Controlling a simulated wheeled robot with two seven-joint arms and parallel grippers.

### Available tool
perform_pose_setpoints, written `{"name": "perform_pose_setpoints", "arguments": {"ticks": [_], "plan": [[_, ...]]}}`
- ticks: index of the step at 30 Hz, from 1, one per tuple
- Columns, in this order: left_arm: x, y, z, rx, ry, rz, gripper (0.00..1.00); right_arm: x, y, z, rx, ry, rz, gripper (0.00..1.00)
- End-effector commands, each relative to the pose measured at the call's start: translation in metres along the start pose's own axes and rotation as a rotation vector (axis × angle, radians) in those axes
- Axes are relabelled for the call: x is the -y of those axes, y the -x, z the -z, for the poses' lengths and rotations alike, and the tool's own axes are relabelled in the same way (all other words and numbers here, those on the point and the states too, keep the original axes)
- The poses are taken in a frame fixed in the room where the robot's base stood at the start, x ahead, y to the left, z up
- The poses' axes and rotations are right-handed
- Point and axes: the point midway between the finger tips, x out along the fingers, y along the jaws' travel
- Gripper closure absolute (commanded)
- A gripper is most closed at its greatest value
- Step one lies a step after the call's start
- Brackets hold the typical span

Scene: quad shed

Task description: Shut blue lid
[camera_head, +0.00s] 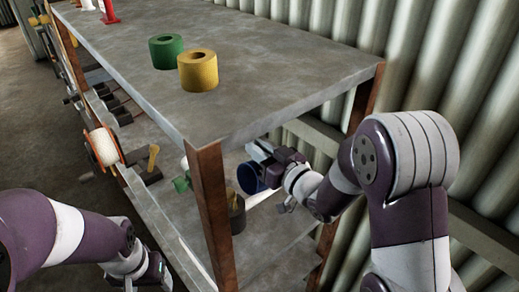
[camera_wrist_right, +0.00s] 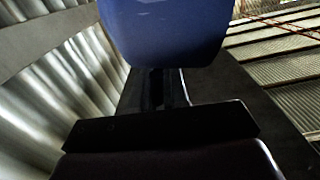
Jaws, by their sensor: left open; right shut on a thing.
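The blue lid (camera_head: 250,179) is a round blue piece under the grey shelf top, held out at the middle of the head view. It fills the top middle of the right wrist view (camera_wrist_right: 165,35). My right gripper (camera_head: 260,158) is shut on it, reaching in from the right below the shelf top; its fingers are mostly hidden. A dark round container (camera_head: 237,214) stands just below the lid, partly behind the rusty post. Whether the lid is joined to it I cannot tell. My left gripper (camera_head: 152,274) is open at the bottom left, only partly in view and away from the lid.
A green roll (camera_head: 166,51) and a yellow roll (camera_head: 198,70) stand on the shelf top (camera_head: 270,75). A rusty post (camera_head: 213,210) is close left of the lid. An orange-rimmed reel (camera_head: 104,146) sits on the shelf's left side. Corrugated wall (camera_head: 420,60) bounds the right.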

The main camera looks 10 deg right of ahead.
Motion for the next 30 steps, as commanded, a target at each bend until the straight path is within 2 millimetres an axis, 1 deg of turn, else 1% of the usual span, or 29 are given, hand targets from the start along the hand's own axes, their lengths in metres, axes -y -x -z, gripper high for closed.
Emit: {"name": "perform_pose_setpoints", "arguments": {"ticks": [5,18,22,30], "plan": [[0.000,-0.010,-0.001,0.000,0.000,0.000,0.32,0.009,0.000,0.002,-0.004,0.077,0.000,1.00],[0.000,-0.046,-0.005,0.000,0.000,0.000,0.32,0.046,0.000,0.007,-0.009,0.398,0.001,1.00],[0.000,-0.054,-0.006,0.000,0.000,0.000,0.32,0.056,0.001,0.008,-0.008,0.474,0.001,1.00],[0.000,-0.061,-0.007,0.000,0.000,0.000,0.32,0.068,0.000,0.009,-0.008,0.478,0.001,1.00]]}}
